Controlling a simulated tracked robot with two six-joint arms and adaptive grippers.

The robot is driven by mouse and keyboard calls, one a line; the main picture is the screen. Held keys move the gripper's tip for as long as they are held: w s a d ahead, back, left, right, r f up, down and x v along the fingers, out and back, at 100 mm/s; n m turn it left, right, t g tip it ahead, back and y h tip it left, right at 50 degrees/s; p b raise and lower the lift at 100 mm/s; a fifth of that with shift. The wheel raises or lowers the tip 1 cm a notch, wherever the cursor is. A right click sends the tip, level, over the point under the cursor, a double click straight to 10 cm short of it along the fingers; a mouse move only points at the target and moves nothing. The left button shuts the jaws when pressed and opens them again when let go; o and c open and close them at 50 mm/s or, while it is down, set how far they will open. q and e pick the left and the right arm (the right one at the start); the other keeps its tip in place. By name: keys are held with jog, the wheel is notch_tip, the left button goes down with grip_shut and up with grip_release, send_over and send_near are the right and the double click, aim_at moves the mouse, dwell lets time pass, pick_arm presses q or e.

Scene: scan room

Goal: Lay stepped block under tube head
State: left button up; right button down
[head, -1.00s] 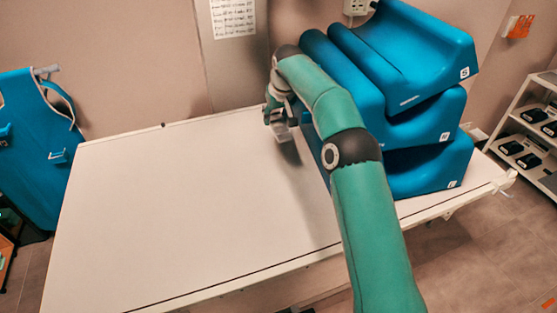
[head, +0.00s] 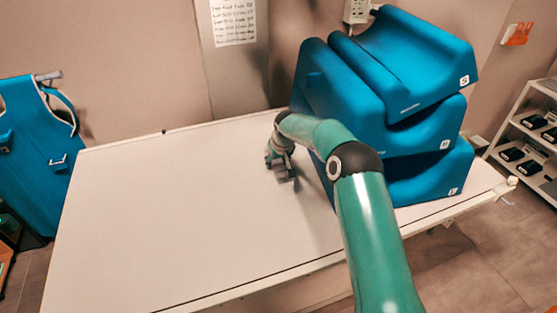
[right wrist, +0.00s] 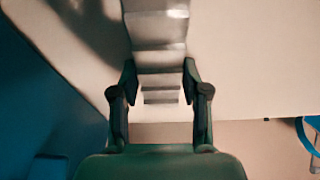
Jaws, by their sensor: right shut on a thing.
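The stepped block (right wrist: 158,32) is grey and metallic, with flat steps running along its length. In the right wrist view it sits between the two dark fingers of my right gripper (right wrist: 160,78), which is shut on it. In the head view the block (head: 284,173) shows small and partly hidden below my right gripper (head: 278,163), over the white table (head: 180,220). A shadow lies beside it; I cannot tell how high it is held. My left gripper is not in view. I see no tube head in these frames.
A stack of blue cushions (head: 430,120) stands on the table's right part, close to my right arm. The table's left and middle are bare. A blue apron (head: 30,150) hangs at the left. A shelf with dark items (head: 530,125) stands at the right.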

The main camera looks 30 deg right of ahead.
aim_at(281, 174)
jog(key=c, duration=0.6)
grip_release()
jog(key=shift+o, duration=0.2)
jog(key=b+v, duration=0.2)
jog(key=v, duration=1)
jog(key=shift+s, duration=0.15)
jog(key=shift+a, duration=0.1)
